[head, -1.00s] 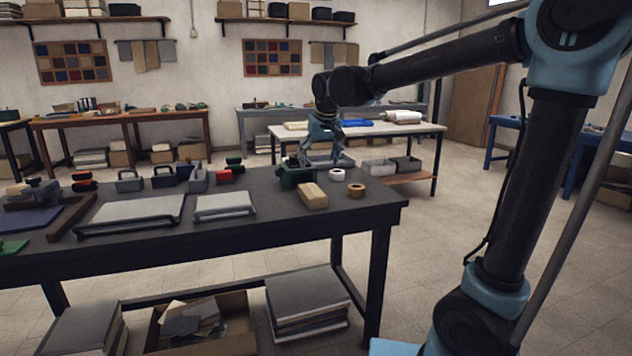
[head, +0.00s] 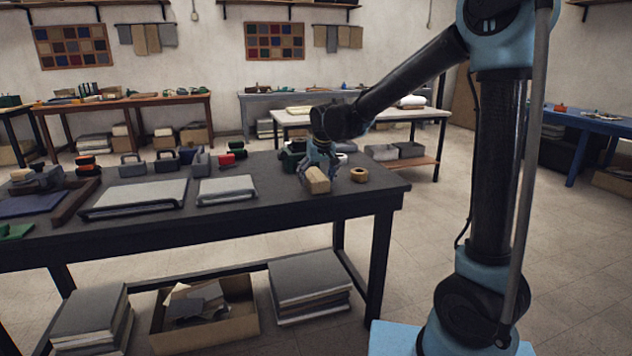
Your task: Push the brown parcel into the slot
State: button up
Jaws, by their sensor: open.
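The brown parcel (head: 317,181) is a tan block near the right end of the dark table, lying flat on its top. My gripper (head: 323,165) is low over the table at the parcel's far end, with its fingers open. One finger shows just to the right of the parcel; the other is mostly hidden. I cannot tell whether the fingers touch the parcel. I cannot make out a slot in this view.
A tan tape roll (head: 359,174) lies right of the parcel, with a white roll (head: 341,158) partly hidden behind my gripper. A dark green device (head: 291,160) stands behind left. Grey boards (head: 228,188) lie to the left. The dark table (head: 270,215) is clear in front.

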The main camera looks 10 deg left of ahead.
aim_at(310, 169)
jog(key=shift+w+a+f, duration=0.15)
jog(key=shift+w+f, duration=0.05)
jog(key=shift+f, duration=0.45)
jog(key=c, duration=1.4)
jog(key=shift+w, duration=0.1)
jog(key=shift+w+a, duration=0.4)
jog(key=shift+w, duration=0.2)
jog(key=shift+w+a, duration=0.4)
jog(key=shift+w, duration=0.2)
jog(key=shift+w, duration=0.1)
jog(key=shift+w+a, duration=0.65)
jog(key=shift+w, duration=0.35)
jog(key=shift+w+a, duration=0.6)
jog(key=shift+w, duration=0.35)
